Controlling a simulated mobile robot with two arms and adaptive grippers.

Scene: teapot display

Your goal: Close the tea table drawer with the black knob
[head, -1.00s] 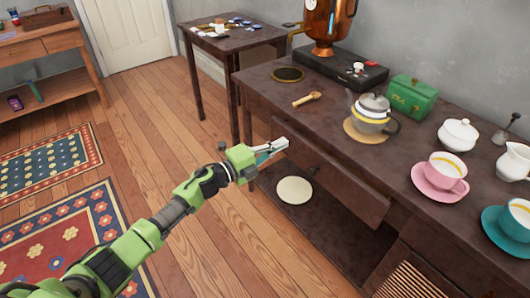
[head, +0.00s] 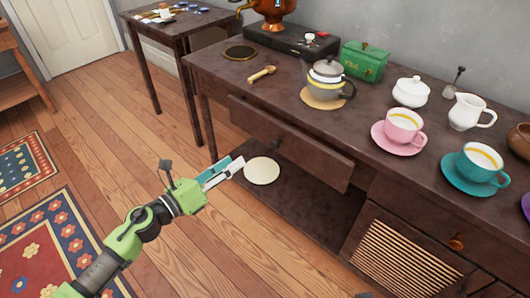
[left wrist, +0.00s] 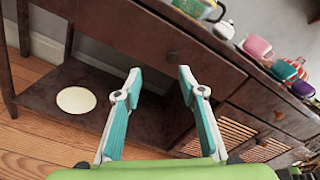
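The dark wooden drawer (head: 312,160) of the tea table (head: 225,72) stands pulled out, its front jutting past the table's front. A small dark knob (head: 278,143) sits on its front; in the left wrist view the drawer front (left wrist: 120,30) spans the top, with the knob (left wrist: 172,54) between my fingertips in the picture. My left gripper (head: 228,170) is open and empty, in front of the drawer and lower left of the knob in the head view. In the left wrist view its fingers (left wrist: 159,72) are spread apart. No contact with the drawer shows.
A teapot (head: 326,82), green tea box (head: 364,62), wooden scoop (head: 262,74), pink cup (head: 403,125) and teal cup (head: 480,164) stand on the tabletop. A pale round plate (head: 262,171) lies on the lower shelf. A side table (head: 180,28) stands left. Floor before the drawer is clear.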

